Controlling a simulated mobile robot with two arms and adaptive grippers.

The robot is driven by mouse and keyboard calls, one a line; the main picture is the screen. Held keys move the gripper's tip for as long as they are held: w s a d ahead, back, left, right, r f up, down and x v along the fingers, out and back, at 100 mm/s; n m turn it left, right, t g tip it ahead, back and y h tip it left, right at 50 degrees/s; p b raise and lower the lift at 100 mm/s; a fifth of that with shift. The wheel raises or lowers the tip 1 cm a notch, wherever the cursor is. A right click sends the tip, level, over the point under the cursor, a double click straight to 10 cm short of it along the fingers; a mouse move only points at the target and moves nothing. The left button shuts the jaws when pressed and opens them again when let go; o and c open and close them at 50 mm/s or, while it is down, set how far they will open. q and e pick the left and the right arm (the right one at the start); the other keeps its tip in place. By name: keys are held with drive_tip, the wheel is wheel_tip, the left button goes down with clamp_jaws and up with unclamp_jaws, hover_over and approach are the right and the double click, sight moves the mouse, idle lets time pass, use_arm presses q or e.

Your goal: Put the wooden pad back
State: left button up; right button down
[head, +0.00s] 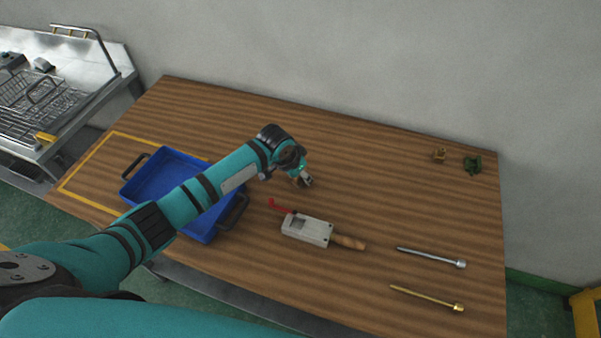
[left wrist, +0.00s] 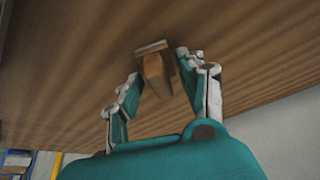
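The wooden pad (left wrist: 154,74) is a small brown block with a flat plate at its far end. In the left wrist view it lies between the two fingers of my left gripper (left wrist: 158,68). The fingers stand apart on either side of it, with narrow gaps showing. In the head view my left gripper (head: 303,180) is low over the middle of the table, and the pad is mostly hidden behind it. My right gripper is not in view.
A blue tray (head: 128,190) with dark handles sits under my left forearm. A grey tool (head: 306,230) with a wooden handle, a silver rod (head: 432,257) and a brass rod (head: 427,298) lie in front. A small brown piece (head: 439,155) and green piece (head: 473,163) stand back right.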

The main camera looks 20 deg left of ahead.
use_arm(q)
drive_tip(key=shift+o, duration=1)
drive_tip(key=shift+r, duration=0.1)
drive_tip(key=shift+r, duration=0.15)
drive_tip(key=b+v, duration=0.1)
drive_tip(key=v, duration=1.1)
